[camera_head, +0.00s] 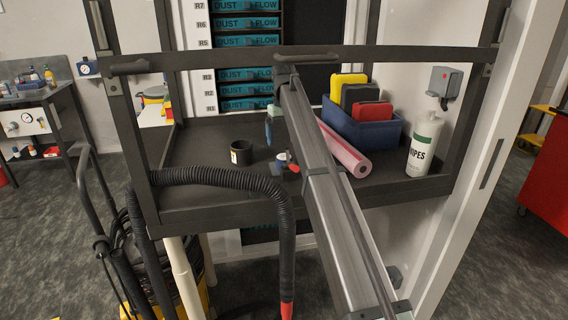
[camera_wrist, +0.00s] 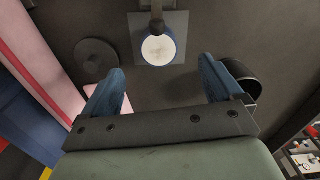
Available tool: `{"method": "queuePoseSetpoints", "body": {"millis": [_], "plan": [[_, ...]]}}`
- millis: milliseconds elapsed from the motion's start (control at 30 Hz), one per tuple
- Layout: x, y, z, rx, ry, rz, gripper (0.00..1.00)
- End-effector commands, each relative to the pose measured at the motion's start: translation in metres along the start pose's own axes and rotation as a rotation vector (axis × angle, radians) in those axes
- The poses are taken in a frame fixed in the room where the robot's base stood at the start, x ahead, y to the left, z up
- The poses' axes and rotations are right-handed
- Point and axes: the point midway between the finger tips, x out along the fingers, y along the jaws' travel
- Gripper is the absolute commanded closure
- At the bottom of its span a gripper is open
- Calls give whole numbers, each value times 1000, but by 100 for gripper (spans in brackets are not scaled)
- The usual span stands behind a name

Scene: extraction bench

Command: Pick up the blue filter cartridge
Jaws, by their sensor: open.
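The blue filter cartridge (camera_wrist: 158,48) shows in the wrist view as a round white face with a blue rim, over a grey square plate (camera_wrist: 180,22). A dark bar overlaps its far edge. In the head view a small blue-and-white piece (camera_head: 282,158), which looks like the cartridge, stands on the dark bench, partly hidden. My gripper (camera_wrist: 160,68) is open and empty above the bench, its two blue fingers apart. The cartridge appears between and just beyond the fingertips. In the head view my gripper (camera_head: 270,132) hangs behind the metal arm.
A black cup (camera_wrist: 243,78) stands close beside the right finger; the head view shows it (camera_head: 241,153) too. A black hose (camera_head: 225,178) crosses the front edge.

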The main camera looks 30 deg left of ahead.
Motion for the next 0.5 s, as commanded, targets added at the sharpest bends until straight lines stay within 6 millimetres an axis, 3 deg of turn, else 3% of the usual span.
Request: {"method": "queuePoseSetpoints", "body": {"millis": [133,500], "plan": [[26,0,1,1,-1,0,7],[50,1,0,2,-1,0,7]]}}
